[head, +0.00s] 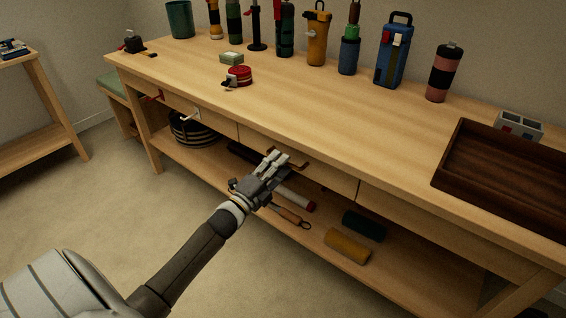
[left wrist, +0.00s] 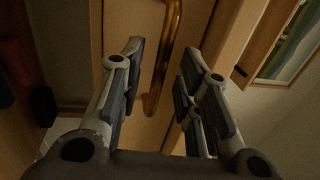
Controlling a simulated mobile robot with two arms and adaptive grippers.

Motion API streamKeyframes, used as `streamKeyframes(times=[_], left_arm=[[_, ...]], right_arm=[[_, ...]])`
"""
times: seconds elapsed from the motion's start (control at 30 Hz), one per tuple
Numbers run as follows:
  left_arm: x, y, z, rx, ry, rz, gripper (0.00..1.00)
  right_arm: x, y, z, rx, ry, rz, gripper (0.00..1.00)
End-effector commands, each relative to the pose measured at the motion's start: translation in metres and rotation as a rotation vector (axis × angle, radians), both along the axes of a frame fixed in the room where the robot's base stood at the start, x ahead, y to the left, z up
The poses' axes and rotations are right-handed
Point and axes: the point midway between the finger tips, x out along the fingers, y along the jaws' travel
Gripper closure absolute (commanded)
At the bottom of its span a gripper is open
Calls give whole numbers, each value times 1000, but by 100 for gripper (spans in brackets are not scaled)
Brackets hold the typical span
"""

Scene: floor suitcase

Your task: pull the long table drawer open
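The long table drawer (head: 335,181) is in the front of the wooden table and looks flush with it. Its brass handle (head: 300,165) is partly hidden by my left gripper (head: 276,158) in the head view. In the left wrist view the handle (left wrist: 167,50) passes between the two spread fingers of my left gripper (left wrist: 161,52), with visible gaps on both sides. The left gripper is open, and I see no clear contact with the handle. The drawer front (left wrist: 145,20) shows behind it. My right gripper is in neither view.
Bottles and flasks line the back of the tabletop (head: 330,125). A dark wooden tray (head: 445,163) lies at its right. A smaller drawer (head: 210,122) is to the left. The lower shelf holds rolls, including a yellow one (head: 347,246). The floor in front is clear.

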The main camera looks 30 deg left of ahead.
Motion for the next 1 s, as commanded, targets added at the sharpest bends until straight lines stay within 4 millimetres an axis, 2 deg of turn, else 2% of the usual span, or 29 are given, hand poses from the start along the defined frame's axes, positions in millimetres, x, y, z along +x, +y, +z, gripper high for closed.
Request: streamKeyframes(times=[0.2, 0.5, 0.53, 0.77, 1.0], left_arm=[[18, -1, 3, 0, 1, 1, 69], [20, -2, 3, 0, 2, 1, 69], [20, -1, 3, 0, 2, 1, 70], [20, -1, 3, 0, 2, 1, 99], [20, -1, 3, 0, 2, 1, 100]], right_arm=[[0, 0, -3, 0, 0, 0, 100], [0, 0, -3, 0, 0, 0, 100], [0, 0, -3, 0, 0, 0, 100], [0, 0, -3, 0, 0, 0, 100], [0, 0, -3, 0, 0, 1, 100]])
